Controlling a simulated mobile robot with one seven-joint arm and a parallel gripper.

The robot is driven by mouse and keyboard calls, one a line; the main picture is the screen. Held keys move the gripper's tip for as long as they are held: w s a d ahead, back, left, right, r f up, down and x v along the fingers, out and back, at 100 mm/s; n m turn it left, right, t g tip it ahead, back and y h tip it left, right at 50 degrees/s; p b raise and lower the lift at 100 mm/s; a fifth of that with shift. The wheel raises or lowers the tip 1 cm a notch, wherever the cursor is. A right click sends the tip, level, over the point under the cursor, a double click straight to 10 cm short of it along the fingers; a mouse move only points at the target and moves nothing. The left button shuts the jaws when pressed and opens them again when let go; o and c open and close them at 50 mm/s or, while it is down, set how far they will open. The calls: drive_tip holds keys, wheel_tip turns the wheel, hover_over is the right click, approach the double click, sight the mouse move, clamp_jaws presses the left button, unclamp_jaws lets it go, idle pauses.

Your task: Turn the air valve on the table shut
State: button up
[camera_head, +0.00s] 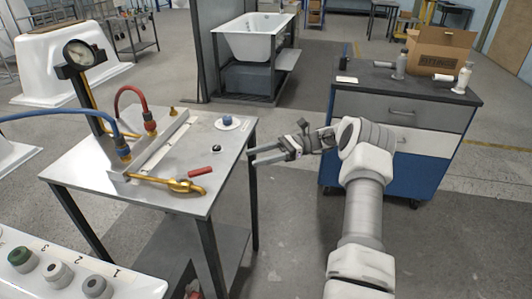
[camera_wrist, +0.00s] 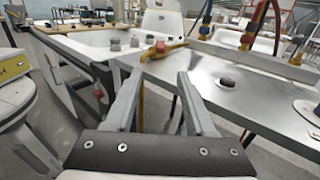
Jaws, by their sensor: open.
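A brass valve body (camera_head: 182,185) lies along the front edge of the metal table (camera_head: 190,145). A short red handle (camera_head: 200,171) shows just behind its right end; I cannot tell how the two join. In the wrist view, the red handle (camera_wrist: 160,47) and the brass part (camera_wrist: 174,49) appear beyond the fingers, at the table's far edge. My gripper (camera_head: 251,156) is open and empty, just off the table's right edge and apart from the valve. Its two fingers (camera_wrist: 160,76) also show in the wrist view.
Red (camera_head: 135,91) and blue (camera_head: 60,114) hoses join a bracket on the table, beside a gauge (camera_head: 78,53) on a post. A black knob (camera_head: 216,149) and a blue-and-white round piece (camera_head: 228,122) sit on its right side. A blue cabinet (camera_head: 385,150) stands right.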

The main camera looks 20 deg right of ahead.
drive_tip(key=shift+d, duration=1.25)
drive_tip(key=shift+a+r+p, duration=0.1)
drive_tip(key=shift+p, duration=0.2)
drive_tip(key=c, duration=0.5)
drive_tip(key=m, duration=0.1)
drive_tip(key=s+m+t+p, duration=0.1)
drive_tip(key=shift+a+r+m+y, duration=0.15)
drive_tip(key=shift+a+m+y, duration=0.15)
drive_tip(key=shift+a+y, duration=0.1)
clamp_jaws()
drive_tip(key=s+a+m+t+h+p, duration=0.3)
drive_tip(key=s+a+m+t+p, duration=0.25)
drive_tip(key=m, duration=0.65)
drive_tip(key=s+a+m+t+h+p, duration=0.3)
drive_tip(key=s+m+t+p, duration=0.25)
drive_tip(key=s+m, duration=0.5)
drive_tip(key=m, duration=0.2)
approach(198, 175)
drive_tip(key=a, duration=0.3)
drive_tip(key=shift+s+a+f+t+b, duration=0.25)
drive_tip(key=shift+s+a+t+b, duration=0.05)
drive_tip(key=shift+a, duration=0.1)
drive_tip(key=w, duration=0.3)
drive_tip(key=shift+w+a, duration=0.15)
drive_tip(key=shift+w, duration=0.55)
